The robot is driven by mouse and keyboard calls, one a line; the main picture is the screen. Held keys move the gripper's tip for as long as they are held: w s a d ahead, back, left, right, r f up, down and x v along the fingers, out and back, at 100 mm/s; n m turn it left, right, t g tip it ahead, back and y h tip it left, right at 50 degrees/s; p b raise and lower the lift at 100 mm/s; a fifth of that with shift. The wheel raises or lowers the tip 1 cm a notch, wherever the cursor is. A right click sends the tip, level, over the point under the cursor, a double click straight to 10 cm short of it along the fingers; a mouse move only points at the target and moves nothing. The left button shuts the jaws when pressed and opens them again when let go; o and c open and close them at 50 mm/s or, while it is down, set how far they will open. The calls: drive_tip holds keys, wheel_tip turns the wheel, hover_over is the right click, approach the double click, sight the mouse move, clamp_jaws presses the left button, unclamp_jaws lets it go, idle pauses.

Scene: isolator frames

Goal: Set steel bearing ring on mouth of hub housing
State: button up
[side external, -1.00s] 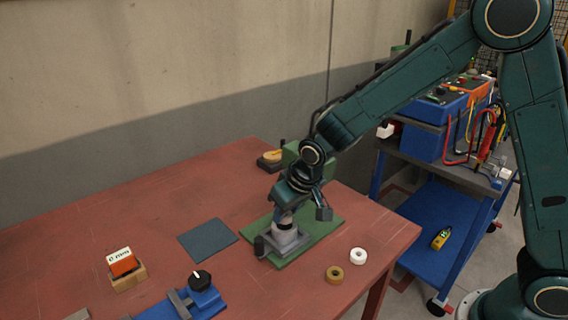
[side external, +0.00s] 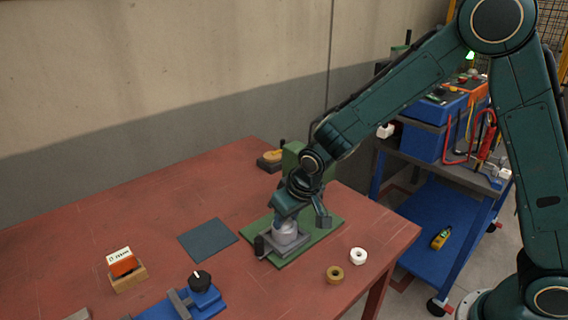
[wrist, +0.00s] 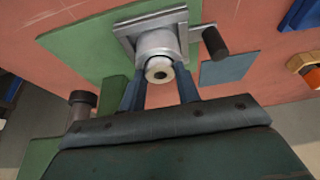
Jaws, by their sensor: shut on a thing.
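The hub housing (side external: 286,238) is a grey block with a round body and a side handle, standing on a green plate. It also shows at the top of the wrist view (wrist: 154,42). My gripper (side external: 287,219) points down over the housing. In the wrist view my gripper (wrist: 158,78) has its two blue fingers on either side of the pale steel bearing ring (wrist: 157,67), shut on it. The ring lines up with the housing mouth in that view. I cannot tell whether it touches the mouth, as the fingers hide the contact in the side view.
A white ring (side external: 358,256) and a brass ring (side external: 335,274) lie right of the green plate (side external: 322,228). A dark mat (side external: 207,240) lies left of it. A blue fixture (side external: 205,297) and a wooden block with an orange item (side external: 125,270) stand at the front left. A green upright stands behind the housing.

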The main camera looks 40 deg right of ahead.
drive_tip(key=o, duration=1.1)
drive_tip(key=v, duration=1.3)
drive_tip(key=shift+s+r, duration=0.2)
drive_tip(key=shift+r, duration=0.1)
drive_tip(key=s+d+r, duration=0.2)
drive_tip(key=s+d, duration=0.1)
drive_tip(key=s, duration=0.4)
drive_tip(key=s+d+r, duration=0.2)
drive_tip(key=s+d, duration=0.2)
drive_tip(key=s, duration=0.3)
drive_tip(key=s+d+r+t, duration=0.1)
drive_tip(key=s+d+r, duration=0.1)
drive_tip(key=s, duration=0.6)
drive_tip(key=shift+d+r, duration=0.15)
drive_tip(key=shift+d, duration=0.6)
